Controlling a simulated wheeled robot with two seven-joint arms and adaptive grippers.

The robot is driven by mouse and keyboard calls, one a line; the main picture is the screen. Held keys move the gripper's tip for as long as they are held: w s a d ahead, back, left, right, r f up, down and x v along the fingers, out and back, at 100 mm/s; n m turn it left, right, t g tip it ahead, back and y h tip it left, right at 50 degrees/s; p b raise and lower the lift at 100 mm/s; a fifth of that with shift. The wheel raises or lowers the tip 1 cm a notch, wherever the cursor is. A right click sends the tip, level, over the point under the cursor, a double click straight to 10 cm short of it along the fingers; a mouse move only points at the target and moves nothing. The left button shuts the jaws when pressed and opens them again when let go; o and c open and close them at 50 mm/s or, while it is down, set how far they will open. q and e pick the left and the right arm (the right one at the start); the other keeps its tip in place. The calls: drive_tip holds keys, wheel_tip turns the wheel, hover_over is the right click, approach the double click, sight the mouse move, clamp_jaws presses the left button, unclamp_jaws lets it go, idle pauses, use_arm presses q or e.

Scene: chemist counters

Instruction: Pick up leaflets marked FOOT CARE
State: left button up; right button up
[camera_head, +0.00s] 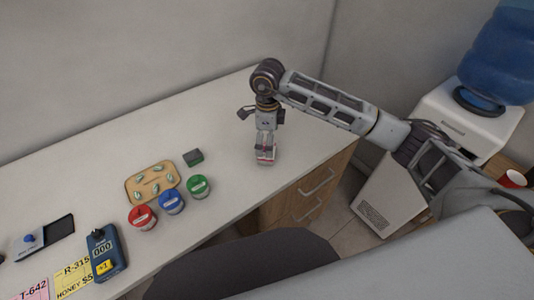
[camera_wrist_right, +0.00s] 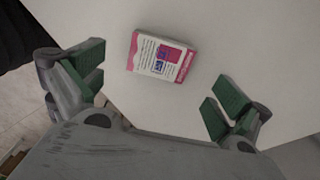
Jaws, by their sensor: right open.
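A small stack of pink and white leaflets (camera_wrist_right: 160,57) lies on the white counter, its top showing fine text and a purple picture. The title is too small to read for certain. In the right wrist view it lies beyond and between the fingers, apart from both. My right gripper (camera_wrist_right: 157,78) is open, with green-padded fingers and nothing between them. In the head view this gripper (camera_head: 266,148) points down over the counter's right part, and a pink bit of the leaflets (camera_head: 265,161) shows beneath it. My left gripper is not in view.
A water cooler (camera_head: 470,115) stands right.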

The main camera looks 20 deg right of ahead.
sight(263, 161)
drive_tip(key=shift+f, duration=0.45)
wheel_tip(263, 161, down, 3)
drive_tip(key=shift+f+p, duration=0.15)
drive_tip(key=shift+p, duration=0.2)
drive_tip(key=shift+f, duration=0.45)
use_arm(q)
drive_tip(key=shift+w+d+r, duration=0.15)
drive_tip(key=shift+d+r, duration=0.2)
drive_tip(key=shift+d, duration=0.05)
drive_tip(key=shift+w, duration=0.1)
use_arm(e)
drive_tip(key=shift+c, duration=0.4)
drive_tip(key=c, duration=1)
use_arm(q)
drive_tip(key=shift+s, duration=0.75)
